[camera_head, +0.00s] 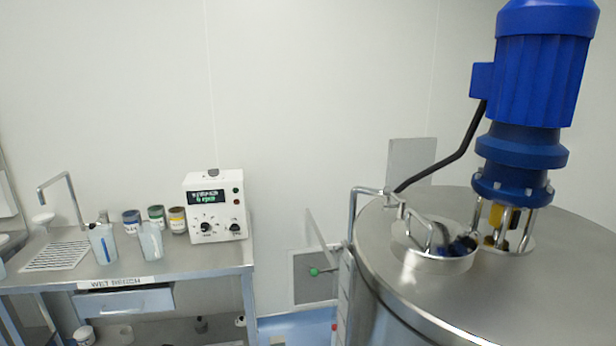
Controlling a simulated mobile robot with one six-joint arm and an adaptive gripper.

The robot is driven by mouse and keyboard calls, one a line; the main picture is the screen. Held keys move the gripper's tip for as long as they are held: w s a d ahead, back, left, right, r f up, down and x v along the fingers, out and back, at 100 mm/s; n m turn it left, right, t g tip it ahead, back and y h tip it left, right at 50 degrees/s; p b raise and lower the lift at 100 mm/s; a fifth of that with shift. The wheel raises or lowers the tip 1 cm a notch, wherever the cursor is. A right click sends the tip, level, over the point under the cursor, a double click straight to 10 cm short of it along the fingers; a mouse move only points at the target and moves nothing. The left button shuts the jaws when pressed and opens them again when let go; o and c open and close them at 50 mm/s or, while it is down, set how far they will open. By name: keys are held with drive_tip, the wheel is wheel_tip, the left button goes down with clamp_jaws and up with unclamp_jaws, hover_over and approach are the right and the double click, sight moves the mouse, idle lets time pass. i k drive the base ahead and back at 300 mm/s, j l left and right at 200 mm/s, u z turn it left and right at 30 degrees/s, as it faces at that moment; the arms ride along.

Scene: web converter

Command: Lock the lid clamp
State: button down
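A large steel tank (520,295) with a flat top fills the right side of the view. On its top, near the left, is a short round steel port (432,262). A bent metal handle (430,232) shows at the port. A dark blue and black part (460,246) is at the port's right side; it is too small to tell whether this is the lid clamp or how it is set. The lid's position is also unclear. My gripper is not in view.
A blue motor (541,80) stands on the tank top, right of the port, with a black cable beside it. A steel pipe (352,215) runs along the tank's left edge. A wet bench (120,275) at left holds a control box (215,207), jugs and tins.

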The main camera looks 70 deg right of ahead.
sight(388, 191)
drive_tip(key=i+z, duration=0.65)
drive_tip(key=z, duration=0.2)
drive_tip(key=i+z, duration=0.4)
drive_tip(key=i+j+z, duration=0.15)
drive_tip(key=z, duration=0.3)
drive_tip(key=i+l+z, duration=0.1)
drive_tip(key=z, duration=0.3)
drive_tip(key=i+l+z, duration=0.15)
drive_tip(key=z, duration=0.25)
drive_tip(key=i+z, duration=0.15)
drive_tip(key=z, duration=0.25)
drive_tip(key=i+z, duration=0.15)
drive_tip(key=z, duration=0.25)
drive_tip(key=i+z, duration=0.15)
drive_tip(key=z, duration=0.3)
drive_tip(key=i, duration=0.25)
drive_tip(key=l+z, duration=0.05)
